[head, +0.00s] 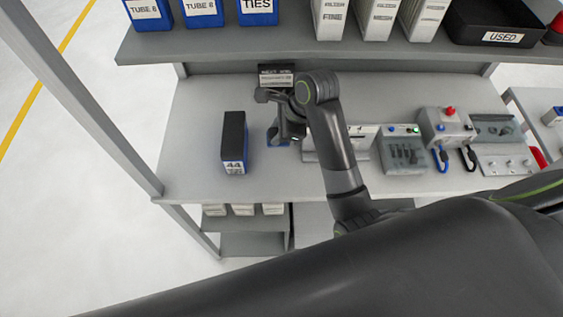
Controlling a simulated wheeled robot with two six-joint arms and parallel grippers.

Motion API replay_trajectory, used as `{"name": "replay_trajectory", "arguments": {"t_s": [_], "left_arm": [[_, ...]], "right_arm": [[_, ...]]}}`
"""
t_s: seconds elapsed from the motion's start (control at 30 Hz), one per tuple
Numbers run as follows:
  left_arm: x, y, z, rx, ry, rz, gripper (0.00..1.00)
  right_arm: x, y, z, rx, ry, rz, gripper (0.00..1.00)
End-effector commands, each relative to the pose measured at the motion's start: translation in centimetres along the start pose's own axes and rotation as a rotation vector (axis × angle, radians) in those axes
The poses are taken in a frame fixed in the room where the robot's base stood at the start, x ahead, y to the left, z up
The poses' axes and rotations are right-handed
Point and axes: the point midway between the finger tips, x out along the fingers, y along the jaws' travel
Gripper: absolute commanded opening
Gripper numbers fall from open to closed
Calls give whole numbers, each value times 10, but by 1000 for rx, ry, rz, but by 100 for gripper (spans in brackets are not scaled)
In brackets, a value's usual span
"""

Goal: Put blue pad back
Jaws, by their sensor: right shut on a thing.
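My right gripper (284,136) is over the middle of the grey workbench, seen from above with its arm reaching in from the right. It is shut on the blue pad (272,138), of which only a small blue patch shows beside the fingers. The gripper and wrist hide the rest of the pad, and I cannot tell whether it touches the bench. My left gripper is not in view.
A black and blue box marked 44 (234,142) stands just left of the gripper. Grey fixtures with switches (402,152) fill the right side. The bench's left end is clear. A shelf (240,42) with bins overhangs the back.

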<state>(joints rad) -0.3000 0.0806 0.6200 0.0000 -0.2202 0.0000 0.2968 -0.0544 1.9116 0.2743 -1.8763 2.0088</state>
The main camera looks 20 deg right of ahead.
Motion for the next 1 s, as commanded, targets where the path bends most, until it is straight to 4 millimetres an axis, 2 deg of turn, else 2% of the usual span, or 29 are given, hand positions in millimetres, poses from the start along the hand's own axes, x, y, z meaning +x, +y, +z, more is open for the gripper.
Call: {"name": "replay_trajectory", "arguments": {"t_s": [0.03, 0.2, 0.37, 0.5, 1.0], "left_arm": [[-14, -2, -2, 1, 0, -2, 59], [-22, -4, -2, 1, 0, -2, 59], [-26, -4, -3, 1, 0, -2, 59], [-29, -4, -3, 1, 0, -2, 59], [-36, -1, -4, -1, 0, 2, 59]], "right_arm": [[-5, 8, -1, 30, 3, 64, 5], [0, 26, -8, 80, 1, 162, 5], [25, 36, -19, 89, 1, 181, 5], [47, 39, -28, 87, 0, 177, 5], [90, 47, -45, 83, -1, 171, 5]]}}
